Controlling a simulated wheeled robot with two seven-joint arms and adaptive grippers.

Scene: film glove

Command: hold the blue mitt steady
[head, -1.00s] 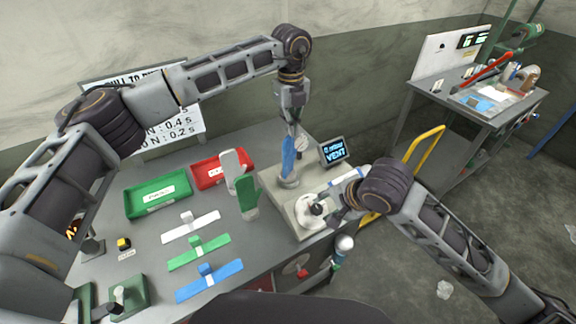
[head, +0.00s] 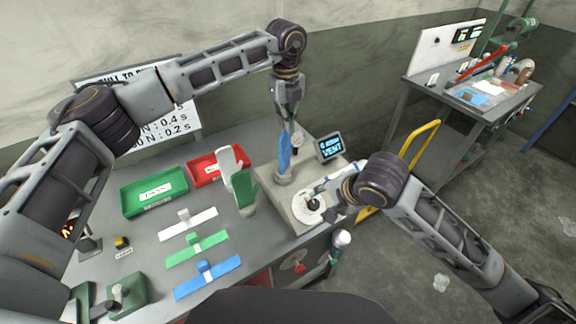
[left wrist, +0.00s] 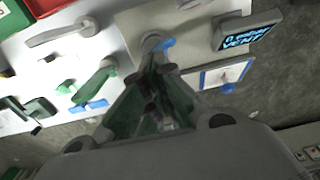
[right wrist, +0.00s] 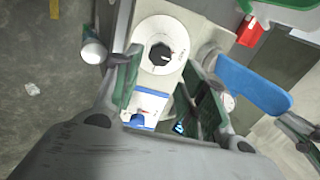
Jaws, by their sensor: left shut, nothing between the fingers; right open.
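The blue mitt (head: 285,154) stands upright on a round mount on the pale test station (head: 268,188). It also shows in the right wrist view (right wrist: 252,88); in the left wrist view only a scrap of blue shows past my fingers. My left gripper (head: 291,124) points down at the mitt's upper end, shut with nothing between its fingers; whether it touches the mitt I cannot tell. My right gripper (right wrist: 160,72) is open beside the station's black dial knob (right wrist: 160,53), with the knob in view between its fingers and no grip on it visible.
A screen (head: 330,146) reading "VENT" stands behind the station. A white mitt (head: 228,160) and a green mitt (head: 245,192) stand left of it. Green (head: 153,191) and red (head: 217,167) trays and coloured flat stands lie further left. A yellow rail (head: 420,142) rises at the right.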

